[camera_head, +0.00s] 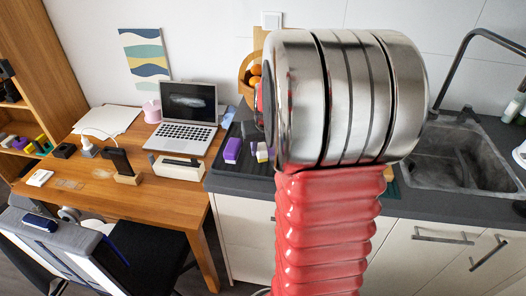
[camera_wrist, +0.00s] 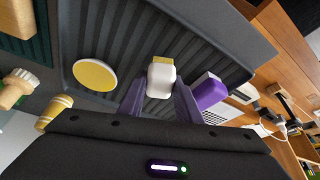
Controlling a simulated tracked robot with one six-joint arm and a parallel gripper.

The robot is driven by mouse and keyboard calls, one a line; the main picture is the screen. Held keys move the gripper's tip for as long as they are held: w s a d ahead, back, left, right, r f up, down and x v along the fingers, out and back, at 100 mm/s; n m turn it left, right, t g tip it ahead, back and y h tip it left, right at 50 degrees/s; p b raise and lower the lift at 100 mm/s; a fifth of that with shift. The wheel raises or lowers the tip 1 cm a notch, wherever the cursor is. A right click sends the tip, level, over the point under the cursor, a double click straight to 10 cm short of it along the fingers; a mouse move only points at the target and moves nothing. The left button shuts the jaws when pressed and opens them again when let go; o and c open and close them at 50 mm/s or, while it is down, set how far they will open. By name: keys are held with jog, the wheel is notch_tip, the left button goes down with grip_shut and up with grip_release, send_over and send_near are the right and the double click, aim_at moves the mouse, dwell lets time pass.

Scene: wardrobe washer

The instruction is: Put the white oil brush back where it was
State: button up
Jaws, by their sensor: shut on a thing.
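The white oil brush (camera_wrist: 160,82) has a white body and a yellow tip. In the wrist view it sits between the fingers of my gripper (camera_wrist: 159,100), which is shut on it. The brush is over or on the dark ribbed tray (camera_wrist: 110,45); I cannot tell whether it touches. A similar purple brush (camera_wrist: 208,91) lies just right of it. In the head view the purple brush (camera_head: 232,150) and a white-and-yellow piece (camera_head: 262,153) show on the dark tray, left of my arm. My arm hides my gripper there.
A round yellow disc (camera_wrist: 94,74) lies left of the brush, with wooden-handled items (camera_wrist: 17,88) farther left. The wooden desk (camera_head: 112,190) with a laptop (camera_head: 187,112) stands left of the grey counter. The sink (camera_head: 455,158) is at the right.

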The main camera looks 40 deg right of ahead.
jog(key=shift+f, duration=0.8)
jog(key=o, duration=1)
jog(key=v, duration=1.2)
